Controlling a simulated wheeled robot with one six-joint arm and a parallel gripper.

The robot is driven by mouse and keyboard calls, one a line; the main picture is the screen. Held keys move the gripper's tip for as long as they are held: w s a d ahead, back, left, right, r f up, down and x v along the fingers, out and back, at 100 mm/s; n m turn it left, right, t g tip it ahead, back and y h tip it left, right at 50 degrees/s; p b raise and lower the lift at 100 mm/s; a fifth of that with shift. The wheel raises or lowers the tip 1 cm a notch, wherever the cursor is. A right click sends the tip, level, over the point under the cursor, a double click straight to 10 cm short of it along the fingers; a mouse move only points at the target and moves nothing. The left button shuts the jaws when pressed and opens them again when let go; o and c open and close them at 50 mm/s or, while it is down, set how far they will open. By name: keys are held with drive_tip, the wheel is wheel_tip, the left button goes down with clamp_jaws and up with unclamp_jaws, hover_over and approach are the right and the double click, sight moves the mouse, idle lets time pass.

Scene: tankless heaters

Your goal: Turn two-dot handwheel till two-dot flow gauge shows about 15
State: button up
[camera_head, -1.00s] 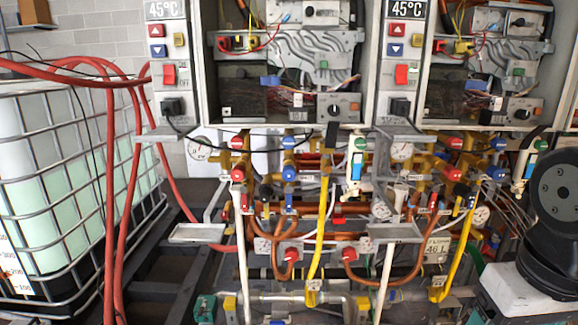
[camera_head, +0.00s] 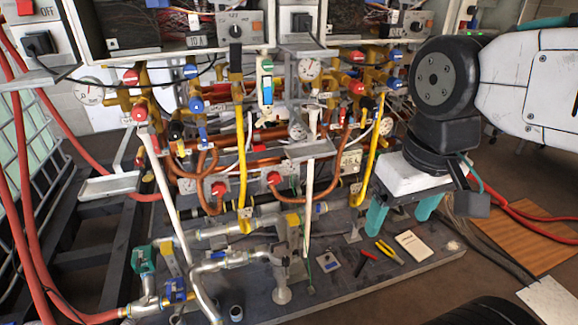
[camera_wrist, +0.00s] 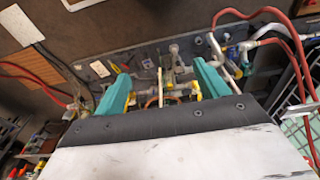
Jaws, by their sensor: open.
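Several red and blue round knobs or handwheels sit on the brass and copper pipework, among them a red one (camera_head: 138,110) and a blue one (camera_head: 196,105) at left, and a lower red one (camera_head: 273,178). White dial gauges show at left (camera_head: 89,90), centre (camera_head: 308,68), low centre (camera_head: 298,129) and right (camera_head: 387,126). I cannot make out dot marks or needle readings, so I cannot tell which are two-dot. My gripper (camera_head: 402,215) is open and empty, teal fingers pointing down, right of the pipework. It also shows in the wrist view (camera_wrist: 160,75), above the pipes.
Yellow pipes (camera_head: 243,165) and metal trays (camera_head: 108,186) stick out in front. A dark base plate (camera_head: 345,275) holds pliers (camera_head: 388,251) and a notebook (camera_head: 417,246). Red hoses (camera_head: 28,205) and a caged tank (camera_head: 40,135) stand at left. A wooden board (camera_head: 525,232) lies at right.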

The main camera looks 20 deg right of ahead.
drive_tip(key=t, duration=1.7)
approach(275, 181)
drive_tip(key=w, duration=0.3)
drive_tip(key=shift+n, duration=0.3)
drive_tip(key=w, duration=0.7)
drive_tip(key=shift+r, duration=0.2)
